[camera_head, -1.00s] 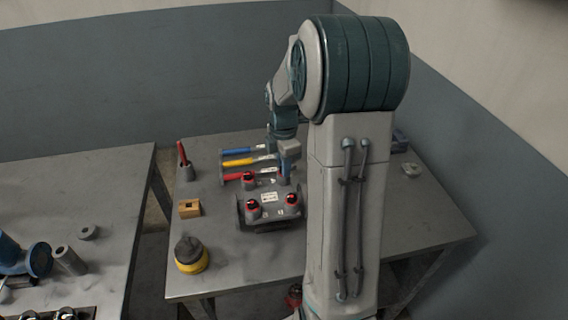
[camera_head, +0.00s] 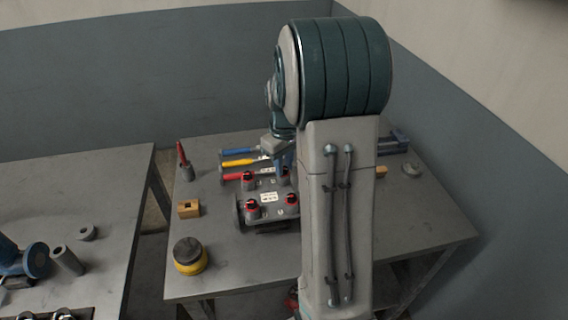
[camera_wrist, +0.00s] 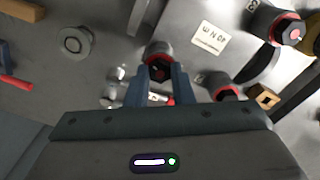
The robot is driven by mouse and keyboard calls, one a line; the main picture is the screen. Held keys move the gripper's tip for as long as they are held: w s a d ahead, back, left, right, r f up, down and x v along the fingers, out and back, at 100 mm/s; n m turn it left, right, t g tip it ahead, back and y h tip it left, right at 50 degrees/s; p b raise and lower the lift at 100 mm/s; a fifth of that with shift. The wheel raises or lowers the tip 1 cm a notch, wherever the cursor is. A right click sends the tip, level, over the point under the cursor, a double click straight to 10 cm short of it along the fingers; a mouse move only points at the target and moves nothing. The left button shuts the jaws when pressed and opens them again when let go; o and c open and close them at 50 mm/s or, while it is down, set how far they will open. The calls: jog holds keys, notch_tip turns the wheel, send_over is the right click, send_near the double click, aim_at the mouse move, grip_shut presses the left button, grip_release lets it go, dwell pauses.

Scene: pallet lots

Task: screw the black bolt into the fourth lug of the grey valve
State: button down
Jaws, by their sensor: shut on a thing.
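The grey valve (camera_head: 272,211) lies on the right-hand table with a white label on top. It has red-ringed lugs at its corners; three of them, apart from my gripper, show dark bolt heads. In the wrist view its grey plate (camera_wrist: 190,18) fills the upper middle. My gripper (camera_wrist: 160,74) is shut on the black bolt (camera_wrist: 160,70), whose hex head shows between the blue fingers at a red-ringed lug (camera_wrist: 157,48). In the head view my gripper (camera_head: 284,166) is over the valve's back right lug. How deep the bolt sits is hidden.
Blue, yellow and red-handled tools (camera_head: 238,164) lie behind the valve. A red tool in a holder (camera_head: 184,161), a wooden block (camera_head: 189,208) and a yellow-black round item (camera_head: 190,255) stand to its left. A blue vise (camera_head: 393,144) is at the back right. The table's right front is clear.

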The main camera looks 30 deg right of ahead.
jog(key=m, duration=0.8)
jog(key=shift+m+p, duration=0.35)
jog(key=shift+m, duration=0.05)
jog(key=c, duration=1.4)
grip_release()
